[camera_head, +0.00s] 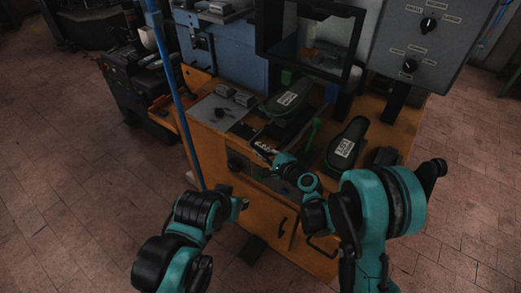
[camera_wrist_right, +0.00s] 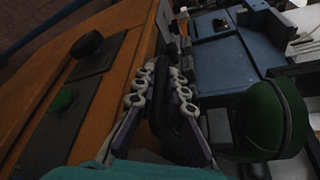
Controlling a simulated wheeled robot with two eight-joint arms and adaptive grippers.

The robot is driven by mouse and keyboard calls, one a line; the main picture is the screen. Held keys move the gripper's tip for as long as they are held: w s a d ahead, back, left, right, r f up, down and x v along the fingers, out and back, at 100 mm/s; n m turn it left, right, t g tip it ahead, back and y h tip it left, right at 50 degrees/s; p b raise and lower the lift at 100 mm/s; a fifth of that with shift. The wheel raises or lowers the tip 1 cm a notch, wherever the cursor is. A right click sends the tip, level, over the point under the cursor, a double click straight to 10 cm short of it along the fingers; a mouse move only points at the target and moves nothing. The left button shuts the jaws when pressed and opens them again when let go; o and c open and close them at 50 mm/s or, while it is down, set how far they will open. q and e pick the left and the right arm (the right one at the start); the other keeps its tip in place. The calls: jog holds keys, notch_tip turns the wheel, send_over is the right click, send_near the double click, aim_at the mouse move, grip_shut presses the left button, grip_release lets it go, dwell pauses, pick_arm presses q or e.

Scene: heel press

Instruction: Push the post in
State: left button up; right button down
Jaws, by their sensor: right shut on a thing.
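My right gripper (camera_head: 264,151) is at the front edge of the orange bench, just above its front panel. In the right wrist view its linked fingers (camera_wrist_right: 164,98) are shut on a dark, narrow thing (camera_wrist_right: 166,118) between them; the fingers and the dim light hide most of it. I cannot tell whether it is the post, and no other part shows clearly as the post. My left gripper (camera_head: 241,203) hangs low in front of the bench, apart from it; its fingers are too small and dark to read.
Two dark shoe-shaped pieces with white labels (camera_head: 288,99) (camera_head: 345,147) lie on the bench. A green rounded part (camera_wrist_right: 268,120) is close beside my right gripper. The bench front carries a black knob (camera_wrist_right: 87,43) and a green button (camera_wrist_right: 62,100). A blue pole (camera_head: 175,90) stands at left.

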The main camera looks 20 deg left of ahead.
jog(key=w, duration=0.1)
jog(key=w+d, duration=0.1)
jog(key=w, duration=0.2)
jog(key=shift+d, duration=0.25)
jog(key=c, duration=1.6)
grip_release()
jog(key=shift+o, duration=0.2)
jog(key=shift+s, duration=0.1)
